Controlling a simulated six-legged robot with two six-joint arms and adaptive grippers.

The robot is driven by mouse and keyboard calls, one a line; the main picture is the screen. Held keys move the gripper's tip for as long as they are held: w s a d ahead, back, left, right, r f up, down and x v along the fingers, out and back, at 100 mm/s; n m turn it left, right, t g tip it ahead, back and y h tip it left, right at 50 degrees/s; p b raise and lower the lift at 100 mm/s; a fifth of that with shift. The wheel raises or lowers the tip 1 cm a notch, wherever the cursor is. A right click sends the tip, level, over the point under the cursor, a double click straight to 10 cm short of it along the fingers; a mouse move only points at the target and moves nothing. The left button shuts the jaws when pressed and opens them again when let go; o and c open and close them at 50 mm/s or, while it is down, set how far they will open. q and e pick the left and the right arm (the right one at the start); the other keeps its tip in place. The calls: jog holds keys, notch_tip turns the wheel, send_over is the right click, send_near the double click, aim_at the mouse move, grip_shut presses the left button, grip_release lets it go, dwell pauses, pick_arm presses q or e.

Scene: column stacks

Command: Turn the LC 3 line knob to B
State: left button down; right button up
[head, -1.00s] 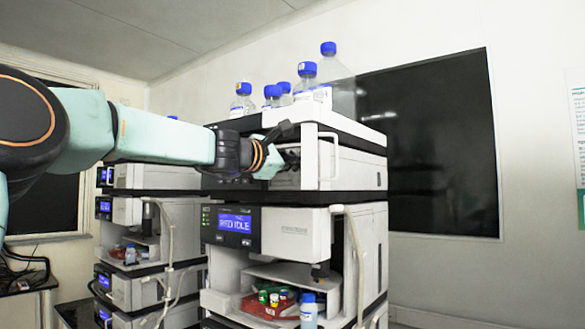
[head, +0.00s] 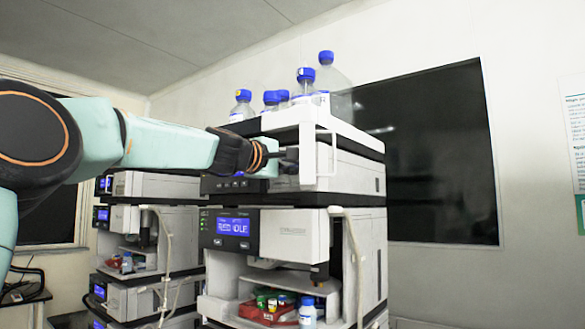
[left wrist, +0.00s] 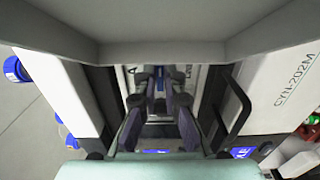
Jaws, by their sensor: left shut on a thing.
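My left gripper (head: 288,160) reaches in from the left to the front of the upper module (head: 345,172) of the near column stack. In the left wrist view its two fingers (left wrist: 159,90) point into a recess in the front panel and are closed on the line knob (left wrist: 159,73), a small dark part mostly hidden between the fingertips. Small dark letters show on the light panel beside it, one looking like an A. Which way the knob points cannot be made out. No LC 3 label is readable. My right gripper is not in view.
Blue-capped bottles (head: 304,86) stand on top of the stack. A white handle-like frame (head: 327,158) stands out right of the gripper. Below are a module with a lit display (head: 233,227) and an open bay with vials. A second stack (head: 150,230) stands behind at left.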

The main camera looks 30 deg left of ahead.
pick_arm(q)
jog(key=shift+s+a+r, duration=0.1)
jog(key=shift+r, duration=0.25)
jog(key=c, duration=1.8)
grip_release()
jog(key=shift+o, duration=0.3)
jog(key=shift+w+f, duration=0.3)
jog(key=shift+w, duration=0.1)
jog(key=shift+s, duration=0.15)
